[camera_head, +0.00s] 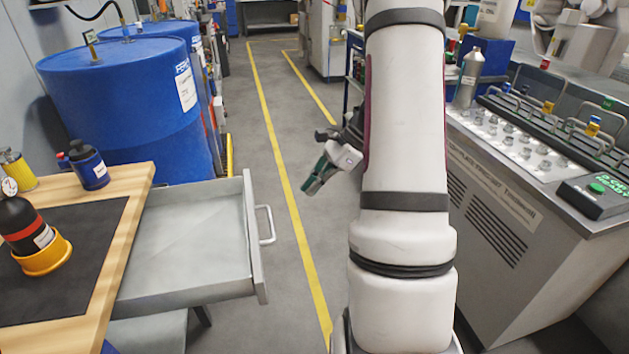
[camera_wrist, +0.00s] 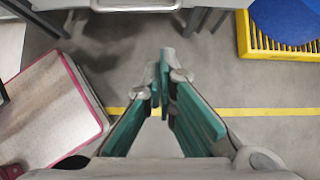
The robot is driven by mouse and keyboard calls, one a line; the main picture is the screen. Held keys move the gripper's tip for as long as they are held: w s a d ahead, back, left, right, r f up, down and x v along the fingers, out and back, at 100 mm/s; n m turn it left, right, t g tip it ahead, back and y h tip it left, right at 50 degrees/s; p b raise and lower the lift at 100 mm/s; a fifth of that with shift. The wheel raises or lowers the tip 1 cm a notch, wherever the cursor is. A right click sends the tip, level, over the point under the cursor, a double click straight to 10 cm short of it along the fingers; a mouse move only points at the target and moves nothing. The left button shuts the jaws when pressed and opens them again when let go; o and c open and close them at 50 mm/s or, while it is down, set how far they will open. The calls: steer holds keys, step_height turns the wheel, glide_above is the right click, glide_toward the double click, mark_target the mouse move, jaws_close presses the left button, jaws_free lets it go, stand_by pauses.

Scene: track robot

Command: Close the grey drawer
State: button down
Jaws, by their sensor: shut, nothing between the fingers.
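The grey drawer (camera_head: 195,240) is pulled out from the wooden-topped workbench (camera_head: 128,215) at the left of the head view, and its inside looks empty. Its silver bar handle (camera_head: 267,225) is on the front panel, facing right. My gripper (camera_head: 312,187) is to the right of the drawer front, apart from it, over the aisle and pointing down to the left. In the wrist view my gripper's green fingers (camera_wrist: 164,72) come together at the tips with nothing between them. A grey edge with a curved bar (camera_wrist: 136,5), apparently the drawer handle, shows at the top edge.
Blue drums (camera_head: 125,105) stand behind the bench. A bottle in a yellow holder (camera_head: 42,260) stands on the bench's dark mat. A grey control console (camera_head: 520,200) stands to the right of my arm. The floor aisle with yellow lines (camera_head: 268,125) is clear.

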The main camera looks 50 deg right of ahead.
steer(key=w+a+f+b, duration=0.1)
steer(key=w+a+f, duration=0.3)
steer(key=a+f, duration=0.1)
steer(key=shift+a, duration=0.5)
steer(key=shift+a, duration=0.1)
glide_toward(164, 238)
steer(key=x, duration=0.5)
steer(key=shift+a, duration=0.1)
